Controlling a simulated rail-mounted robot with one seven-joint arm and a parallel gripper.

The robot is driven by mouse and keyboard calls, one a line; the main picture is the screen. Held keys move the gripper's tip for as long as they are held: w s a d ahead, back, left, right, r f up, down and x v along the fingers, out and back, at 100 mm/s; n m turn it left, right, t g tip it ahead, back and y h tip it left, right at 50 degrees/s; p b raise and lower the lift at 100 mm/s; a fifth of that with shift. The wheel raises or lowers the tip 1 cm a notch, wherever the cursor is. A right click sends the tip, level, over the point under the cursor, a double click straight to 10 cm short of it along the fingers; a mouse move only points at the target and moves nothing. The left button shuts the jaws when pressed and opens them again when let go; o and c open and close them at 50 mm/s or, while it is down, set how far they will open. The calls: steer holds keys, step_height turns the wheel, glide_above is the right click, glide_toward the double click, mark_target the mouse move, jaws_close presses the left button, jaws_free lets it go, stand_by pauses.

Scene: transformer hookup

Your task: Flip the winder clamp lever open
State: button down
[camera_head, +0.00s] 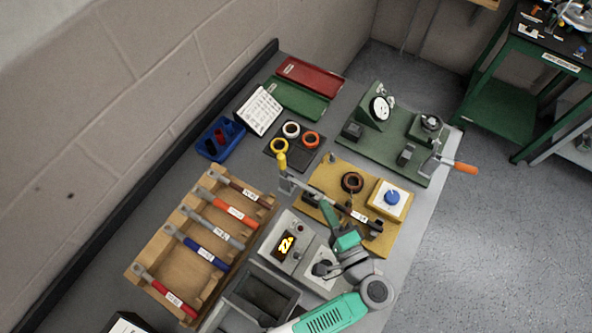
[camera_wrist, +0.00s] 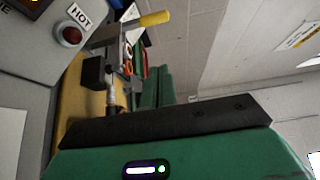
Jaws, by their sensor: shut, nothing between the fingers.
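A clamp lever with a yellow handle (camera_head: 281,160) stands upright at the left end of a tan board (camera_head: 322,176) in the head view. A metal bar (camera_head: 310,191) runs from its foot toward the right. The yellow handle also shows at the top of the wrist view (camera_wrist: 154,19), pointing right, with its metal linkage beside it. My gripper (camera_head: 328,212) is shut and empty over the front part of the board, below and right of the handle and apart from it. Its green body fills the bottom of the wrist view; its fingertips are hard to make out there.
A dark ring (camera_head: 352,182) and a blue knob (camera_head: 392,197) are on the board. A box with a lit display (camera_head: 286,244) stands close in front. A wooden rack (camera_head: 160,255) of tools is at left; a green fixture (camera_head: 375,145) with an orange-handled crank is behind.

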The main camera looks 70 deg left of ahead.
steer(key=p, duration=0.2)
glide_toward(282, 162)
steer(key=w+a, duration=0.2)
steer(key=w+a+f, duration=0.1)
steer(key=w+a, duration=0.1)
steer(key=a, duration=0.1)
steer(key=shift+f, duration=0.2)
steer(key=s+a, duration=0.2)
steer(key=s, duration=0.1)
steer(key=shift+f+p, duration=0.1)
steer(key=shift+p, duration=0.25)
